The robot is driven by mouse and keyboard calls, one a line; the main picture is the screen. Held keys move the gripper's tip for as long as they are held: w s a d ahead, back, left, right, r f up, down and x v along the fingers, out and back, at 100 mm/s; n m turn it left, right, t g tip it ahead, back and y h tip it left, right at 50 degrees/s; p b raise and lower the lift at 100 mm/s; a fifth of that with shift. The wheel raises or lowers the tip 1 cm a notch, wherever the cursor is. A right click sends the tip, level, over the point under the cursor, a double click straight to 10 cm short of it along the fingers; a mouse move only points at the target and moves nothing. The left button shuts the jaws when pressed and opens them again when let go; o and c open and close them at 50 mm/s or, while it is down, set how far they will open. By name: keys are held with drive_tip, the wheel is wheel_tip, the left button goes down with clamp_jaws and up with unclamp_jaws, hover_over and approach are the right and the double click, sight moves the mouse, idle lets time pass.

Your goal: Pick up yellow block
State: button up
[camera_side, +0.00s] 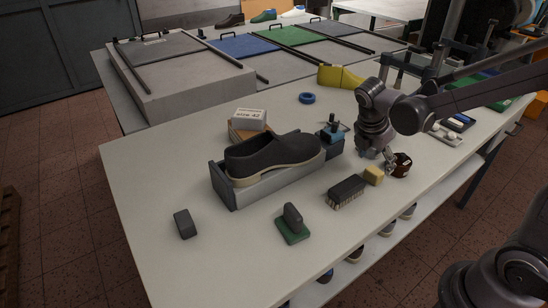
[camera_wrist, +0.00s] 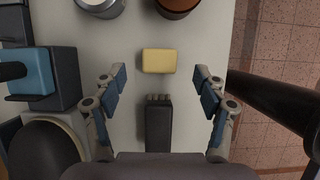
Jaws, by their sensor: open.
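The yellow block (camera_side: 374,176) lies on the white table near its front edge, at the far end of a dark brush. In the wrist view the yellow block (camera_wrist: 159,61) lies flat beyond my fingertips, roughly centred between their lines. My gripper (camera_wrist: 160,78) is open and empty, with blue pads on both fingers. In the side view my gripper (camera_side: 386,158) hangs pointing down close to the block, partly in front of the table behind it. The height of the fingers above the table is hard to judge.
The dark brush (camera_wrist: 159,122) lies just in front of the block, between my fingers in the wrist view. A brown round jar (camera_side: 401,165) stands close to the block. A black shoe (camera_side: 272,155) sits in a grey holder to the left.

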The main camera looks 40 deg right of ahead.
sight(375, 171)
drive_tip(key=shift+x, duration=2.75)
drive_tip(key=shift+a, duration=0.1)
drive_tip(key=c, duration=1.2)
